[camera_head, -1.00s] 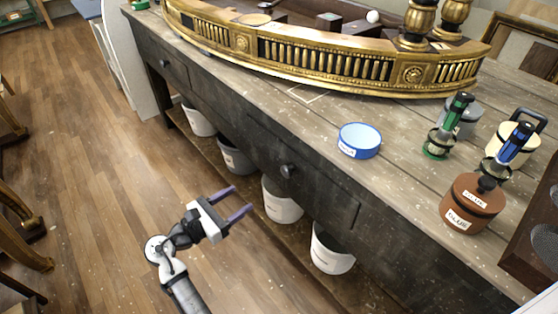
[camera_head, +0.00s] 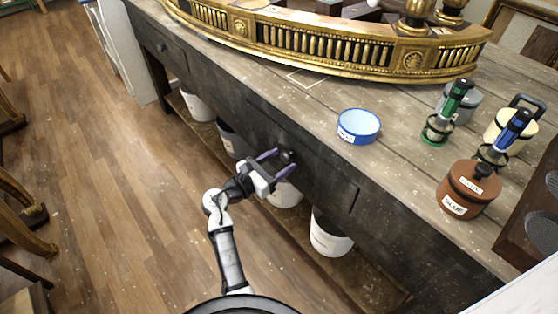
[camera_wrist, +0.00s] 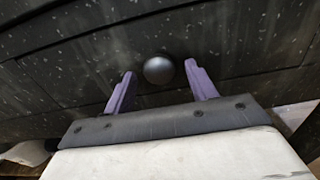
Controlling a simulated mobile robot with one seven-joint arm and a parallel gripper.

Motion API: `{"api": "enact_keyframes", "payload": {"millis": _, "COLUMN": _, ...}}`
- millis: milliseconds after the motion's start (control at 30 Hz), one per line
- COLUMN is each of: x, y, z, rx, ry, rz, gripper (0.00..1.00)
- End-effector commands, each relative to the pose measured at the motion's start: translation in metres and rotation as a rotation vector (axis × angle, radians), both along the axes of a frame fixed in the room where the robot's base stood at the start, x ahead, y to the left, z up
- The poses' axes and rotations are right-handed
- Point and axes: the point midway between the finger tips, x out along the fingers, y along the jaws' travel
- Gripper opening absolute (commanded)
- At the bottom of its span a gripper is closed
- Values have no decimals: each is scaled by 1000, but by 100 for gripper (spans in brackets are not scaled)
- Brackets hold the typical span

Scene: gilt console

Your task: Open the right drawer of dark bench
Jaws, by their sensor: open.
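The dark bench (camera_head: 395,228) has a right drawer (camera_head: 322,178) and a left drawer (camera_head: 172,62) in its front; the right one looks shut. The right drawer's round dark knob (camera_head: 287,156) shows in the head view, and the knob also shows in the wrist view (camera_wrist: 158,69). My gripper (camera_head: 282,161) is open, with its purple fingers pointing at the drawer front. In the wrist view the fingers (camera_wrist: 160,88) stand on either side of the knob, which sits between and slightly beyond their tips. I cannot tell whether they touch it.
White and grey buckets stand on the low shelf under the drawers, one white bucket (camera_head: 328,236) right of my gripper. On the bench top are a blue tin (camera_head: 358,126), a brown glue pot (camera_head: 468,188) and a gilt console piece (camera_head: 330,50).

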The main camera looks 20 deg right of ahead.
Motion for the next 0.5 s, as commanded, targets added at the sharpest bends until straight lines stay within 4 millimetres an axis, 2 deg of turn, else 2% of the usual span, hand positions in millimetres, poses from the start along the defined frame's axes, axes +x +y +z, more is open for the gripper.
{"api": "enact_keyframes", "payload": {"millis": 300, "x": 1, "y": -3, "z": 0, "rx": 0, "ry": 0, "rz": 1, "gripper": 57}}
{"api": "enact_keyframes", "payload": {"millis": 500, "x": 1, "y": -3, "z": 0, "rx": 0, "ry": 0, "rz": 1, "gripper": 32}}
